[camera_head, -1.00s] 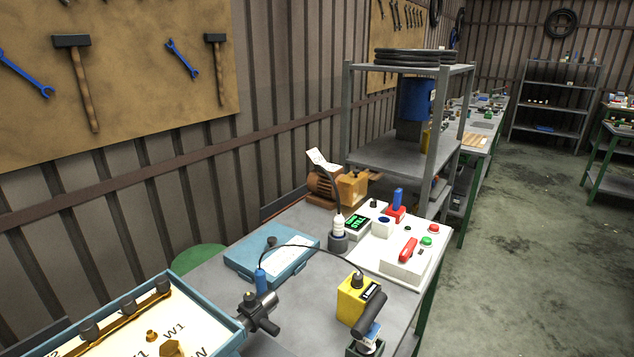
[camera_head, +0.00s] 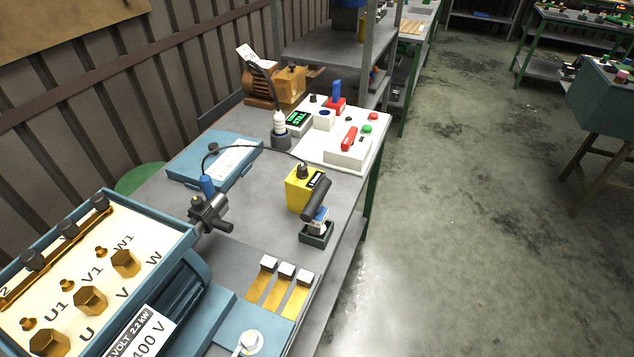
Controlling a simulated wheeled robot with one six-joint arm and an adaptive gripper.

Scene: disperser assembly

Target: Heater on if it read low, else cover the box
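The open blue terminal box (camera_head: 185,235), with brass terminals marked U1, V1, W1, U, V and W, is at the lower left. My gripper is not in view.
Brass strips (camera_head: 272,287) with pale ends lie at the front of the grey bench (camera_head: 262,225). A dark green holder (camera_head: 317,236) stands by the yellow instrument. A brown motor-like unit (camera_head: 262,86) sits at the back.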

